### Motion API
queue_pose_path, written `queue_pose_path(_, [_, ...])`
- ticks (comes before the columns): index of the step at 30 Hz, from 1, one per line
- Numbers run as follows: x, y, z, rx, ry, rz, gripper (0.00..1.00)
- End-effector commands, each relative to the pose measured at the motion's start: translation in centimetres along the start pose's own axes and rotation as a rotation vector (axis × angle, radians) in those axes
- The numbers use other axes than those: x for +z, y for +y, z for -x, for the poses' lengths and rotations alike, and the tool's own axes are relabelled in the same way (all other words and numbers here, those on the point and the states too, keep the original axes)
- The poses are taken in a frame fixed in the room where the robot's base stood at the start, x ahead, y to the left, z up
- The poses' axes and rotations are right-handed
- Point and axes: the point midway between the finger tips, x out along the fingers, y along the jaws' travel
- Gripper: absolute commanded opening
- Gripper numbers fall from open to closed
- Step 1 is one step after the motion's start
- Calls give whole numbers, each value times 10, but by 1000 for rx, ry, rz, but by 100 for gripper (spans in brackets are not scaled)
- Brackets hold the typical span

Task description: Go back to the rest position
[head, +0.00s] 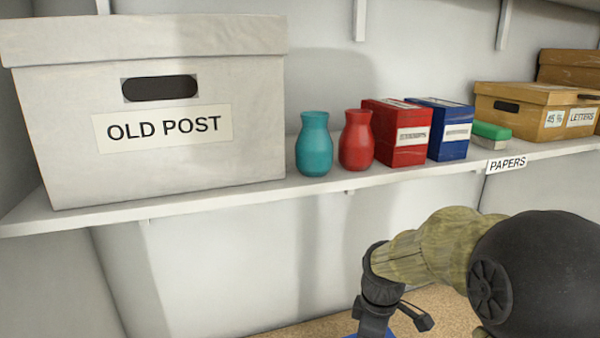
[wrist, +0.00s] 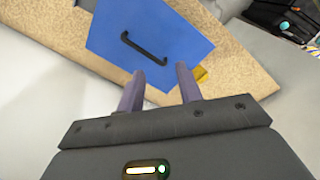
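My gripper (wrist: 161,73) shows in the wrist view with its two purple-grey fingers apart and nothing between them. In the head view my arm is at the lower right, in front of and below the shelf (head: 215,202), with its wrist bent downward; the fingertips are not clearly seen there. In the wrist view a blue panel (wrist: 185,35) with a black handle (wrist: 145,48) lies beyond the fingertips. I cannot tell whether the fingers touch it.
The shelf bears an OLD POST box (head: 165,170), a teal vase (head: 314,148), a red vase (head: 356,145), a red box (head: 400,150), a blue box (head: 450,148), a green-topped block (head: 490,132) and a LETTERS box (head: 530,125). A tan speckled surface (head: 450,305) lies below.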

Motion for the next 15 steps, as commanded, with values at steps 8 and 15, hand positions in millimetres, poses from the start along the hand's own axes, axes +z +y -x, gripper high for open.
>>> queue_pose_path(8, [20,-43,-16,52,48,-559,36])
queue_pose_path(15, [38,-76,-26,73,114,-1009,36])
